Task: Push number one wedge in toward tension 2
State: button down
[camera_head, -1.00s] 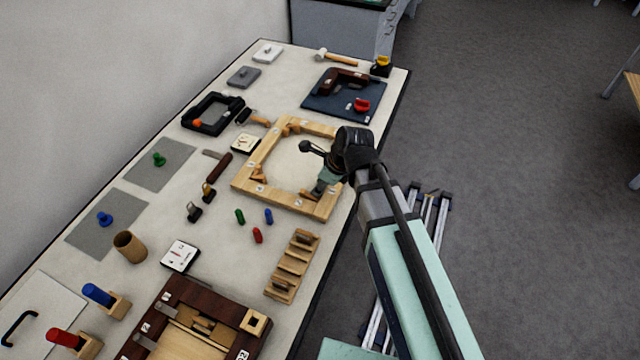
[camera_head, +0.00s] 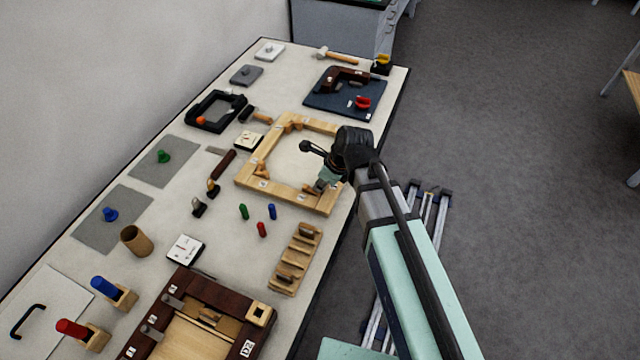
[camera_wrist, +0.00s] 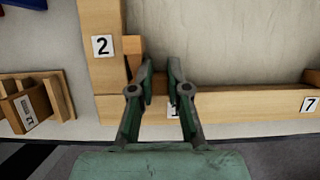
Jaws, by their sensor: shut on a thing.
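The light wooden frame (camera_head: 285,194) lies on the bench, and its near left corner fills much of the wrist view (camera_wrist: 240,107). The number 2 label (camera_wrist: 102,46) is on the left rail, with a wooden wedge (camera_wrist: 134,60) against that rail's inner side. The number 1 label (camera_wrist: 173,113) on the near rail is partly covered by my fingers. My gripper (camera_wrist: 161,66) reaches over the near rail at label 1, its green fingers a short gap apart. It is shut on a piece there, taken as the number one wedge, which the fingers mostly hide.
The number 7 label (camera_wrist: 310,103) is farther right on the near rail. A slotted wooden tray (camera_head: 284,278) holding wooden pieces lies outside the frame. Small green, red and blue pegs (camera_head: 262,229) stand near it. The frame's middle is mostly clear pale surface.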

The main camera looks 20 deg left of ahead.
jog(key=c, duration=1.1)
grip_release()
jog(key=shift+w, duration=0.1)
jog(key=shift+r, duration=0.1)
jog(key=v, duration=1.1)
jog(key=shift+d+r, duration=0.25)
jog(key=shift+r, duration=0.1)
